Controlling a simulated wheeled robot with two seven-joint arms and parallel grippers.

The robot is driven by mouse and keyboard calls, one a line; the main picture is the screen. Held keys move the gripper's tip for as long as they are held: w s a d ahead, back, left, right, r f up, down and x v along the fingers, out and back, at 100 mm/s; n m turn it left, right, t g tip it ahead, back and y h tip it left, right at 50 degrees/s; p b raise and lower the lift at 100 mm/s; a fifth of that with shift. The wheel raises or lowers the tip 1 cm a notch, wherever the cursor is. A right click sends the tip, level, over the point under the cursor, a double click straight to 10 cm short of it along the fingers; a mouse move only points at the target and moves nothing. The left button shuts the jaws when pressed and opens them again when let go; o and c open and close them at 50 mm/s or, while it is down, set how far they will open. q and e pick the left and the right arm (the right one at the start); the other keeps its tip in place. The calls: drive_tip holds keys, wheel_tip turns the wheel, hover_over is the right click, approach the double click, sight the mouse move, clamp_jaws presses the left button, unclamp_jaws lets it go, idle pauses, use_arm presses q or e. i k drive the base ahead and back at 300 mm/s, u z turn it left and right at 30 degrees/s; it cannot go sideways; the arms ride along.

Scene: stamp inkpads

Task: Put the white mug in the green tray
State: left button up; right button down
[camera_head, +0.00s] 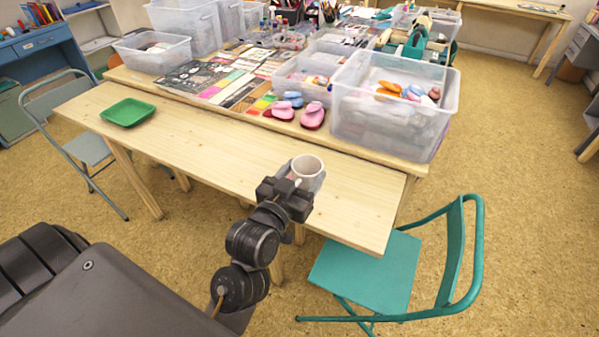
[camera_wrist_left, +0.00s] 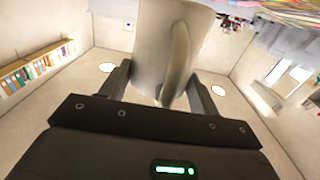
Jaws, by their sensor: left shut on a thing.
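The white mug (camera_head: 307,167) is at the front part of the wooden table, right of its middle, and looks upright with its opening up. My left gripper (camera_head: 295,186) is shut on the mug from the near side. In the left wrist view the mug (camera_wrist_left: 158,40) fills the upper middle, its handle facing the camera between the fingers of the left gripper (camera_wrist_left: 160,85). I cannot tell whether the mug touches the table. The green tray (camera_head: 128,112) lies empty at the left end of the table. My right gripper is not in view.
Clear plastic bins (camera_head: 392,110), pink and blue stampers (camera_head: 297,108) and papers (camera_head: 215,80) cover the back table. The front table (camera_head: 190,135) is bare between mug and tray. A teal chair (camera_head: 370,270) stands at the right front, a grey-green chair (camera_head: 85,148) at the left.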

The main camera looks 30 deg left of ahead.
sight(122, 121)
drive_tip(key=u, duration=3.05)
drive_tip(key=i, duration=2.5)
drive_tip(key=z, duration=3.05)
